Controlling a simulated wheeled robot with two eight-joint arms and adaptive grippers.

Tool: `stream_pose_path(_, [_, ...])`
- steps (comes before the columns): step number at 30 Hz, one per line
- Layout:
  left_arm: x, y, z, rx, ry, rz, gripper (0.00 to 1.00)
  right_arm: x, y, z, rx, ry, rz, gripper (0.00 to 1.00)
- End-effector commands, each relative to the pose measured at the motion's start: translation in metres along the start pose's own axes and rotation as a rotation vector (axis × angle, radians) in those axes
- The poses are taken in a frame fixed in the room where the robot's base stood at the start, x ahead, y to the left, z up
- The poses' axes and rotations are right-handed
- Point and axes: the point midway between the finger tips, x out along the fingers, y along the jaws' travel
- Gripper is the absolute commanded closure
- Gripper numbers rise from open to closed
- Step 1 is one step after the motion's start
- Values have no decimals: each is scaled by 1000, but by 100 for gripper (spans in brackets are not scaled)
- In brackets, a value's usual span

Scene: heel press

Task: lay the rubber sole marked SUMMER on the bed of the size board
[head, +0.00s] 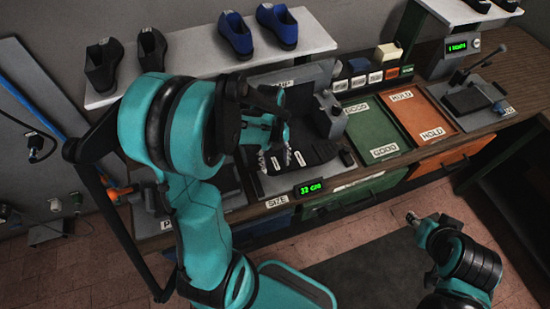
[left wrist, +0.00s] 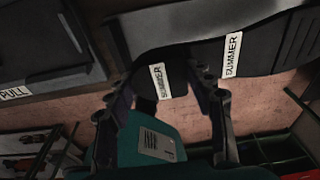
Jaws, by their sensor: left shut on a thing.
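My left gripper (head: 279,158) is over the size board (head: 262,186), whose green display (head: 310,187) reads about 33 cm. In the left wrist view its fingers (left wrist: 168,95) stand apart with a dark piece between them. That piece carries a white SUMMER label (left wrist: 160,81), so I take it for the rubber sole. A second SUMMER label (left wrist: 232,54) shows on the dark surface just right of the fingers. A dark flat shape (head: 318,152) shows on the board beside the fingers; I cannot tell whether the held sole touches the bed. My right gripper (head: 413,218) is low at right, its jaws unclear.
A green GOOD tray (head: 367,133) and an orange HOLD tray (head: 422,112) lie right of the board. Dark shoes (head: 103,66) and blue shoes (head: 236,35) stand on the shelf behind. A lever device (head: 470,101) stands at far right. Open floor lies in front of the bench.

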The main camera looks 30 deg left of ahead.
Motion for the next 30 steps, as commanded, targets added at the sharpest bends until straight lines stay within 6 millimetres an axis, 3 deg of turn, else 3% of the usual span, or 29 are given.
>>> stream_pose_path(15, [65, 0, 10, 0, 0, 0, 82, 46, 0, 33, 0, 0, 0, 60])
stream_pose_path(30, [70, 0, 11, 0, 0, 0, 82, 50, 0, 35, 0, 0, 0, 60])
